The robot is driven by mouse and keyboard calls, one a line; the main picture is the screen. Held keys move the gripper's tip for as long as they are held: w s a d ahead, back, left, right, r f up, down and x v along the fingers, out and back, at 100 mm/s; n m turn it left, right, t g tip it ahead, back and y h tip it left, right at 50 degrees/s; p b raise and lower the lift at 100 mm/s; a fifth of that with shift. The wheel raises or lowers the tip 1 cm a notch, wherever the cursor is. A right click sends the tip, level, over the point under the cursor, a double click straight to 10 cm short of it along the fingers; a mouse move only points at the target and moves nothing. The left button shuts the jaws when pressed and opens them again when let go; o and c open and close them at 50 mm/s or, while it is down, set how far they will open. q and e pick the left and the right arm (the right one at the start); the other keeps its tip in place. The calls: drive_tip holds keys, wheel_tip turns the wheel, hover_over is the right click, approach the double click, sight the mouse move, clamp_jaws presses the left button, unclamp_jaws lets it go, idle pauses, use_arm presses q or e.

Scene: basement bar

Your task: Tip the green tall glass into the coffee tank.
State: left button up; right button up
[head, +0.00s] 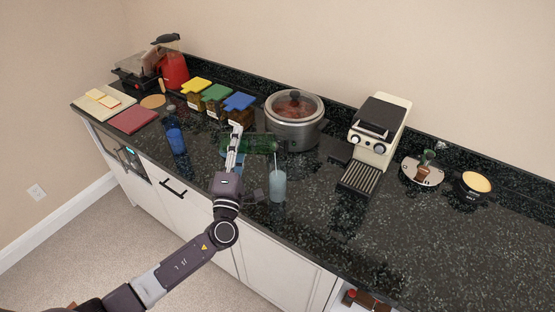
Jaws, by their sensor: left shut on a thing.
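My left gripper (235,138) reaches over the counter from the front and is shut on the green tall glass (262,144). The glass is dark green and see-through. It lies nearly level, stretching to the right of the fingers, which cover part of it. I cannot tell which end is its mouth or whether it holds anything. Its right end is just in front of the silver pot. The cream and black coffee machine (374,140) stands farther right, apart from the glass. I cannot make out a separate coffee tank. My right gripper is out of view.
A lidded silver pot (294,122) stands behind the glass. A pale blue glass (278,186) stands near the front edge, and a blue bottle (175,137) is left of my gripper. Jars with coloured lids (215,92) stand behind. The right front counter (450,245) is clear.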

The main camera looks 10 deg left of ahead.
use_arm(q)
drive_tip(key=f+n+b, duration=0.1)
drive_tip(key=n, duration=0.1)
drive_tip(key=a+f+n+y+b, duration=0.1)
drive_tip(key=n, duration=0.1)
drive_tip(key=shift+f+b, duration=0.4)
drive_tip(key=shift+r+n+g+y, duration=0.1)
drive_tip(key=shift+n+g+y, duration=0.2)
drive_tip(key=shift+n, duration=0.3)
use_arm(e)
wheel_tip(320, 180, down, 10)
drive_tip(key=b, duration=0.5)
use_arm(q)
wheel_tip(320, 180, down, 10)
drive_tip(key=n+g, duration=0.1)
drive_tip(key=n, duration=0.4)
drive_tip(key=n+g+y, duration=0.1)
drive_tip(key=n, duration=0.3)
drive_tip(key=n+g, duration=0.1)
drive_tip(key=n, duration=0.4)
drive_tip(key=shift+r+n+y, duration=0.1)
drive_tip(key=shift+n+y, duration=0.2)
drive_tip(key=shift+y, duration=0.1)
wheel_tip(320, 180, up, 6)
drive_tip(key=p, duration=0.6)
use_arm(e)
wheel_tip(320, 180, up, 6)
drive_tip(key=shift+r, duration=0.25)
